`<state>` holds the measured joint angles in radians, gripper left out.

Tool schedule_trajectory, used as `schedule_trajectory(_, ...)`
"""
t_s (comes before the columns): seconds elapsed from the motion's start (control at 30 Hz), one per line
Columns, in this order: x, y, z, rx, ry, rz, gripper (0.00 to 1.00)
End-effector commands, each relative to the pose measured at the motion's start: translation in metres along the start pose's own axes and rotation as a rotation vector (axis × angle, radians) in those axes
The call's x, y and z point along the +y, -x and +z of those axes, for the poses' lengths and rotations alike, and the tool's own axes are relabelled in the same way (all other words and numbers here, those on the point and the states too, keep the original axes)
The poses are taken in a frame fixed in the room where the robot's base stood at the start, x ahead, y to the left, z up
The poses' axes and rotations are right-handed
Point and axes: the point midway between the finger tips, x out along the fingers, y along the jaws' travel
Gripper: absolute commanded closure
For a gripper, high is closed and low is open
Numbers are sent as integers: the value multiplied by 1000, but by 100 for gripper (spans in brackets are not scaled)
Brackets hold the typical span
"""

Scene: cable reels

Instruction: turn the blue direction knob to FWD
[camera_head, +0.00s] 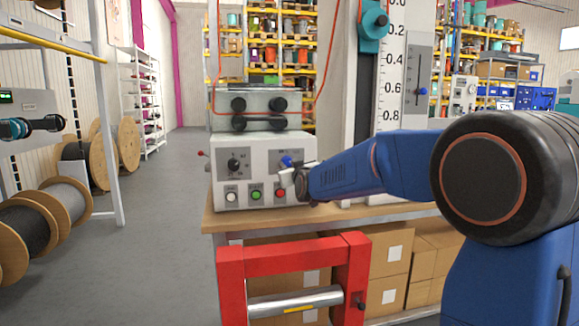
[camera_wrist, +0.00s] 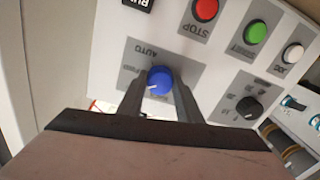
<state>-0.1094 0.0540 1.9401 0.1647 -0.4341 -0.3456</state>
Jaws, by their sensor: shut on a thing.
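The blue direction knob (camera_wrist: 159,78) sits on a grey plate of the white control box (camera_head: 228,195). In the wrist view, which is upside down, its white pointer mark points down and to the left. A label above it reads AUTO; a word at its left looks like FWD. My gripper (camera_wrist: 158,92) has one finger on each side of the knob and is shut on it. In the head view the knob (camera_head: 287,161) shows as a small blue patch just beyond my gripper (camera_head: 289,169). The fingers hide part of the plate.
A red STOP button (camera_wrist: 206,9), a green button (camera_wrist: 256,32), a white button (camera_wrist: 292,53) and a black knob (camera_wrist: 248,107) are close by on the same panel. The box stands on a wooden bench (camera_head: 235,222). A red frame (camera_head: 230,280) with a roller stands in front.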

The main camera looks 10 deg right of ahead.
Motion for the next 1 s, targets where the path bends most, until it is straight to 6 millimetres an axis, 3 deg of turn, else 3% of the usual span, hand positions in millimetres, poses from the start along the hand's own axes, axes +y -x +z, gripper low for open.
schedule_trajectory(0.6, -1, 0, 0, 18, -485, 6, 91)
schedule_trajectory(1.0, -1, 0, 0, 25, -632, 9, 91)
